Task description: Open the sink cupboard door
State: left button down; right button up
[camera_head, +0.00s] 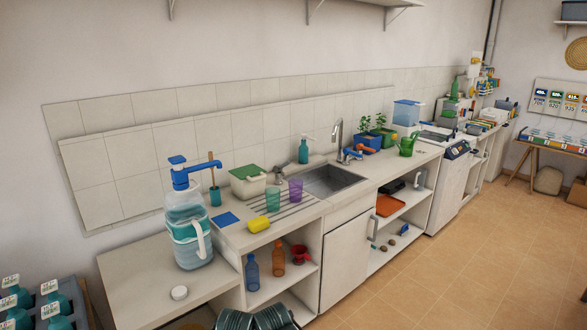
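The sink cupboard door (345,260) is a plain white panel under the sink, between two open shelf bays. It looks shut and roughly flush with the cabinet front. Neither of my grippers is in view.
Left of the door, open shelves hold blue (252,272) and orange bottles (278,258). Dark green ridged items (272,317) show at the bottom edge. Right of it, shelves hold an orange tray (390,205). The tiled floor (455,265) in front is clear.

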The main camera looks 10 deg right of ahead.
aim_at(347, 248)
jog(key=i+l+z, duration=0.15)
jog(key=i+z, duration=0.6)
jog(key=i+j+z, duration=0.1)
jog(key=i+z, duration=0.25)
jog(key=i+l+u, duration=0.1)
jog(key=i, duration=0.35)
jog(key=i+l+u, duration=0.1)
jog(key=i, duration=0.4)
jog(key=i+l+u, duration=0.15)
jog(key=i+l, duration=0.15)
jog(key=i, duration=0.15)
